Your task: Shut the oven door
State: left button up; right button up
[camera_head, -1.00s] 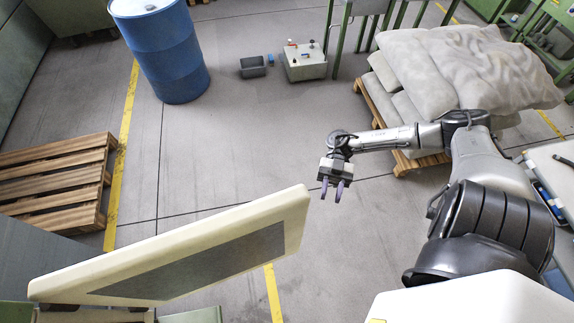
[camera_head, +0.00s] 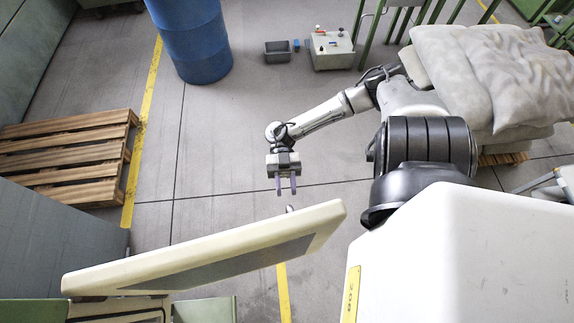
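The oven door (camera_head: 205,255) is a cream panel with a dark window, standing open across the lower left of the head view. A small grey knob or handle end (camera_head: 289,209) shows behind its upper edge. Part of the oven's cream frame (camera_head: 120,308) shows below the door at the bottom left. My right gripper (camera_head: 286,190) is beyond the door's upper right edge, pointing down the picture. Its two purple-grey fingers are apart with nothing between them. It appears clear of the door. My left gripper is not in view.
A wooden pallet (camera_head: 66,160) lies at the left. A blue barrel (camera_head: 192,38), a grey bin (camera_head: 279,52) and a metal box (camera_head: 331,50) stand at the back. Stacked sacks (camera_head: 478,75) are at the right. Bare floor (camera_head: 225,125) lies beyond the door.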

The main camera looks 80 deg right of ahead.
jog(key=p+x, duration=0.2)
jog(key=x, duration=0.6)
jog(key=shift+s+a, duration=0.2)
jog(key=shift+a, duration=0.05)
grip_shut()
